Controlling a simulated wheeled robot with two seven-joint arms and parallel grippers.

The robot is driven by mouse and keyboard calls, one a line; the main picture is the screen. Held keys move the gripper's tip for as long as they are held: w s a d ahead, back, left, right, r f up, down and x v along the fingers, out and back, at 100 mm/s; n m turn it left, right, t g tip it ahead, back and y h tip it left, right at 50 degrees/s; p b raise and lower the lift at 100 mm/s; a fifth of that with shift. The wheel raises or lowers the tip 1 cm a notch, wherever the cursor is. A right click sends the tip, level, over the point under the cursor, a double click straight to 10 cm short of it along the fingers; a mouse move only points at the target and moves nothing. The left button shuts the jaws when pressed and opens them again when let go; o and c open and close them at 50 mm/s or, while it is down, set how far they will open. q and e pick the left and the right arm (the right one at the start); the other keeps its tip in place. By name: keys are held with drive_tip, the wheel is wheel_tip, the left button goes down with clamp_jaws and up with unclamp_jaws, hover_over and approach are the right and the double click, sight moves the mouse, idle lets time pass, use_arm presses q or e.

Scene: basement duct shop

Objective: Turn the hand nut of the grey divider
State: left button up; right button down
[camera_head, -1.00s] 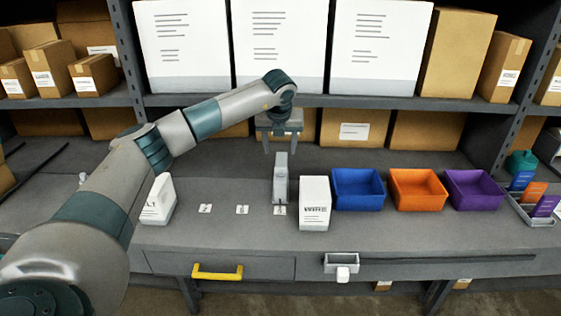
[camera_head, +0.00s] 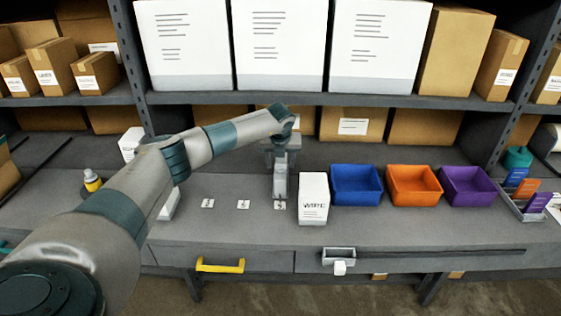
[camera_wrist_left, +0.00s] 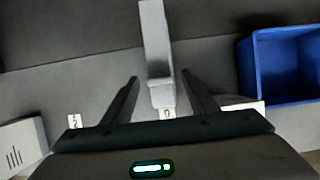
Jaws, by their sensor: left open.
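A tall, narrow grey divider (camera_head: 280,185) stands upright on the grey counter, left of the white box. My left gripper (camera_head: 280,158) is above it, pointing down and overlapping its upper part. In the left wrist view my left gripper (camera_wrist_left: 160,80) is open, with one dark finger on each side of the grey divider (camera_wrist_left: 155,45) and visible gaps beside it. I cannot make out a hand nut for certain in either view. My right gripper is not in view.
A white box (camera_head: 313,200) stands close to the divider's right, then blue (camera_head: 355,199), orange (camera_head: 414,200) and purple (camera_head: 466,201) bins. Small numbered cards (camera_head: 243,205) lie left. A shelf (camera_head: 350,98) with boxes spans behind. A yellow handle (camera_head: 220,266) is on the counter front.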

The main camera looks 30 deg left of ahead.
use_arm(q)
drive_tip(key=c, duration=1.1)
drive_tip(key=shift+o, duration=0.2)
